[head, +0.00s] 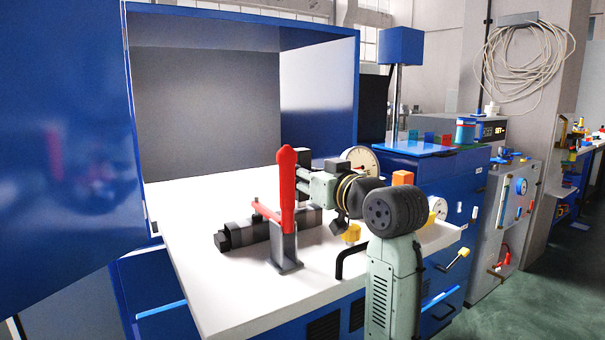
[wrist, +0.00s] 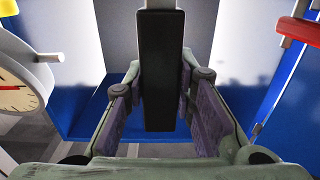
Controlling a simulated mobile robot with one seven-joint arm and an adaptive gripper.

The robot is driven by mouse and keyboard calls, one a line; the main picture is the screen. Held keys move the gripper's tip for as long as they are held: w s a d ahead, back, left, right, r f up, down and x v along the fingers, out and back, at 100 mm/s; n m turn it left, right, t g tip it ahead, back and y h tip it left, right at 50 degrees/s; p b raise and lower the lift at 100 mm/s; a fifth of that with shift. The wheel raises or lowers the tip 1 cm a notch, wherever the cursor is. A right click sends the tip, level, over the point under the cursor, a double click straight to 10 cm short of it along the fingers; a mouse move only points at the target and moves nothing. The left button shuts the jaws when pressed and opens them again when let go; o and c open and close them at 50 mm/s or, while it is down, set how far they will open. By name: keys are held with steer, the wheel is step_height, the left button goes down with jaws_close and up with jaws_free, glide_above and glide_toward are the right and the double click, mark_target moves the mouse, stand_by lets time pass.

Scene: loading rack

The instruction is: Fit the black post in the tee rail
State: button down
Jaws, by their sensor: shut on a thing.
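The black post (wrist: 160,70) stands between the two finger pads of my gripper (wrist: 163,108) in the wrist view, and the gripper is shut on it. In the head view the post (head: 306,152) is upright, just right of the red clamp handle, and my gripper (head: 306,178) reaches it from the right. The tee rail (head: 246,233), a dark grey bar, lies on the white table behind the clamp stand. The post is above the rail's right part. The clamp and gripper partly hide the post's lower end, so I cannot tell whether it touches the rail.
The red toggle clamp (head: 287,192) on its grey stand is close to the left of my gripper. A round dial gauge (head: 362,158) stands behind my wrist. The blue enclosure door (head: 65,150) is open at left. The white table (head: 190,250) is clear at front left.

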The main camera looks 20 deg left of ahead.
mark_target(302, 150)
steer(key=shift+f+b, duration=0.7)
steer(key=shift+f, duration=0.4)
stand_by(0.6)
steer(key=c, duration=1.3)
jaws_free()
steer(key=shift+r, duration=0.1)
step_height(302, 150, up, 10)
steer(key=shift+f, duration=0.1)
